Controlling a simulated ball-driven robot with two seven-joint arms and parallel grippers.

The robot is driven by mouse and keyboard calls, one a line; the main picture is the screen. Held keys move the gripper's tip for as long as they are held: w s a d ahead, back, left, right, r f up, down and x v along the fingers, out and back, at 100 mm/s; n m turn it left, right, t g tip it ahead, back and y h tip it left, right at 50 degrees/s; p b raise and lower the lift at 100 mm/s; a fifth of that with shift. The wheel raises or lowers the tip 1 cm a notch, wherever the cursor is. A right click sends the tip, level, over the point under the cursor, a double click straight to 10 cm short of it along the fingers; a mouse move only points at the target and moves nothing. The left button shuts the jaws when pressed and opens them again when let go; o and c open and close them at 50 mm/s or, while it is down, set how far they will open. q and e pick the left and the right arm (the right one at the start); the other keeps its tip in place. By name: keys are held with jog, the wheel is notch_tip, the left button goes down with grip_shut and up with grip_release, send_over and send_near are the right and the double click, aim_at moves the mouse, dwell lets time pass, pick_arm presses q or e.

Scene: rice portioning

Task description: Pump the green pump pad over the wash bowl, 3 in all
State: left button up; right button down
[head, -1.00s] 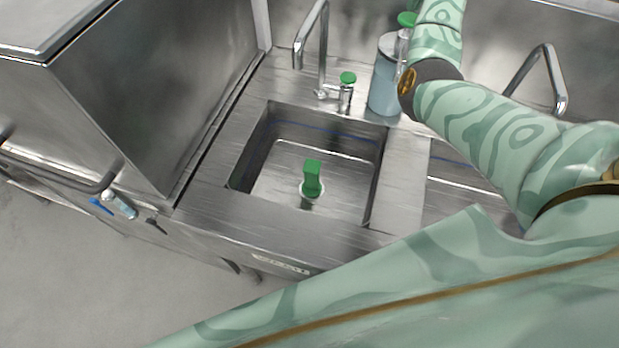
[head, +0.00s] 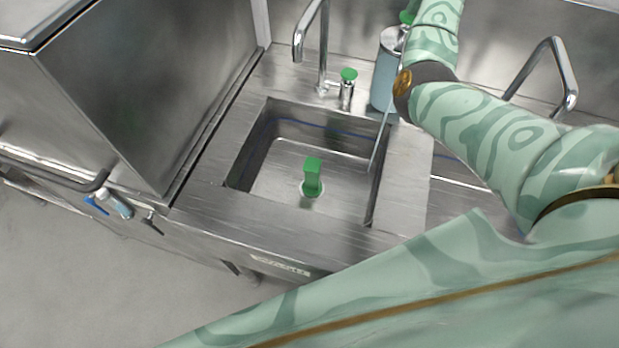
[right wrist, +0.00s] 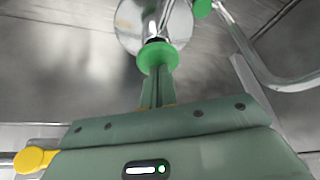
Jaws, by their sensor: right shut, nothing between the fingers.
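The green pump pad (head: 407,17) tops the blue-bodied dispenser (head: 384,82) behind the sink's right corner; my right arm partly covers it. The wash bowl (head: 262,160) is the steel sink basin, with a green upright plug (head: 312,178) in it. A thin pale-blue streak (head: 379,148) runs from the dispenser side down into the basin's right part. In the right wrist view, my right gripper (right wrist: 157,80) is shut and empty, its fingertips at the pad (right wrist: 157,56), seemingly touching it. My left gripper is not in view.
A steel tap (head: 322,45) and a green-topped valve (head: 348,76) stand behind the basin. Another tap (head: 553,75) stands to the right. A large steel box (head: 150,90) borders the sink on the left.

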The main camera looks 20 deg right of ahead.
jog(key=shift+f+b, duration=0.45)
jog(key=shift+f, duration=0.25)
jog(key=shift+r, duration=0.1)
jog(key=shift+r+p, duration=1)
jog(key=shift+r, duration=0.75)
jog(key=shift+f, duration=0.2)
